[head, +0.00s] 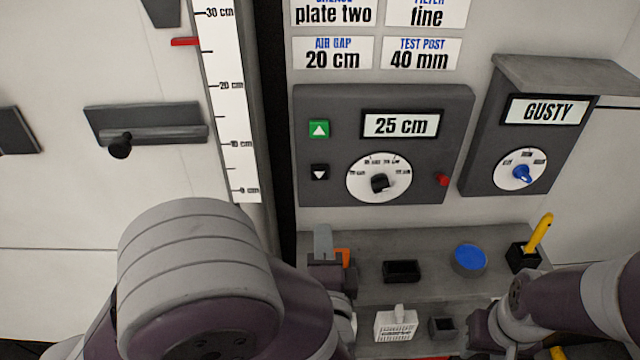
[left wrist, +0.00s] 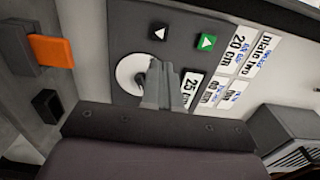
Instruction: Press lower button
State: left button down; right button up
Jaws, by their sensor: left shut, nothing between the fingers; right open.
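The lower button (head: 320,172) is black with a white down arrow, on the dark control panel (head: 425,190), below the green up-arrow button (head: 319,129). The lower button also shows in the left wrist view (left wrist: 159,34). The panel display (head: 401,125) reads 25 cm. My left gripper (head: 322,238) is shut and empty, below the panel in the head view. In the left wrist view its fingers (left wrist: 161,82) point toward the panel, overlap the dial and show apart from the button. My right gripper (head: 479,333) is partly seen low on the right; its fingertips are unclear.
A black-pointer dial (head: 364,188) and a red knob (head: 442,179) share the panel. The shelf (head: 435,240) below holds a black tray (head: 402,271), a blue disc (head: 470,257) and a yellow-handled tool (head: 540,232). A GUSTY panel (head: 478,170) stands right; a ruler (head: 228,110) stands left.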

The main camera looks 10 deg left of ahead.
aim_at(320, 174)
pick_arm(q)
jog(key=x, duration=1.3)
jog(key=shift+p, duration=0.4)
pick_arm(e)
jog(key=shift+r, duration=0.35)
